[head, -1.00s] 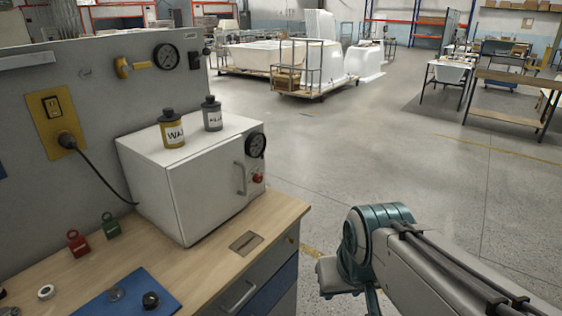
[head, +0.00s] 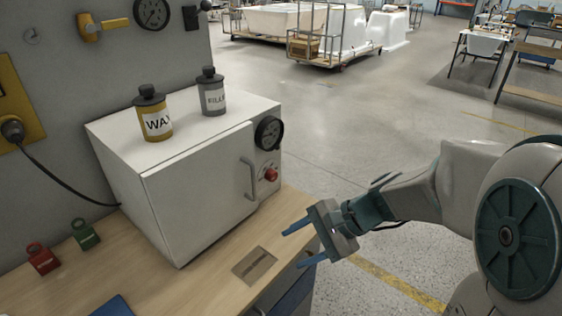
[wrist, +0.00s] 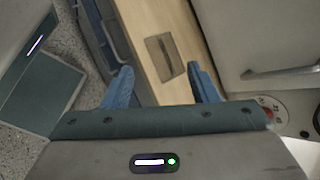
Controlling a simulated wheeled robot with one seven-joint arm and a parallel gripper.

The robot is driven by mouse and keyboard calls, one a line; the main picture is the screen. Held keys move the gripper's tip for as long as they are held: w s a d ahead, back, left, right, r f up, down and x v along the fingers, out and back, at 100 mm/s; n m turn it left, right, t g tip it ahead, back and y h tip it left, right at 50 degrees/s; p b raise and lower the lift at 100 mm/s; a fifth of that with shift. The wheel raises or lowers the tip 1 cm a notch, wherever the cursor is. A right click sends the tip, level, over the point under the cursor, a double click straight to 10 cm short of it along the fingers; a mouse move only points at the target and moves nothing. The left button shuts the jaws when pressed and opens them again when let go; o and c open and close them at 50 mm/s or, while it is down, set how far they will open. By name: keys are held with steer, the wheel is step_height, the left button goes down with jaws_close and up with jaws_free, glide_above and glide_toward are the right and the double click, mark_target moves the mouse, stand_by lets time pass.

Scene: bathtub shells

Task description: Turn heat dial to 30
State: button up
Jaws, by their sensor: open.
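A white oven-like box (head: 205,175) stands on the wooden bench. Its right front panel bears a round black dial face (head: 268,133) with pale marks and, below it, a red knob (head: 271,174). I cannot read any numbers or the setting. The red knob also shows at the right of the wrist view (wrist: 267,103), partly hidden by my gripper's body. My gripper (head: 294,248) is open and empty, in front of and below the knob, near the bench's right edge. Its blue fingers (wrist: 160,68) are apart from the box and the knob.
A vertical grey handle (head: 249,178) sticks out of the box door left of the knob. A slotted plate (head: 254,265) is set in the bench top. Wax (head: 154,117) and filler (head: 212,93) bottles stand on the box. Red and green padlock-like items lie left. Open floor is on the right.

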steer(key=w+f+m+t+y+b, duration=0.25)
steer(key=w+m+t+y, duration=0.2)
steer(key=w+m, duration=0.45)
steer(key=m+t, duration=0.6)
glide_toward(275, 177)
steer(key=shift+g+y, duration=0.25)
steer(key=s+d, duration=0.1)
steer(key=s, duration=0.1)
steer(key=s+d+b, duration=0.1)
steer(key=d, duration=0.1)
steer(key=shift+s+r, duration=0.1)
steer(key=shift+s, duration=0.3)
steer(key=shift+w+d+m, duration=0.25)
steer(key=shift+d+m, duration=0.05)
steer(key=shift+w+a, duration=0.1)
steer(key=shift+w, duration=0.2)
steer(key=p+x, duration=0.2)
steer(key=x, duration=1.1)
steer(key=shift+w+r, duration=0.1)
steer(key=shift+w, duration=0.1)
steer(key=c, duration=1)
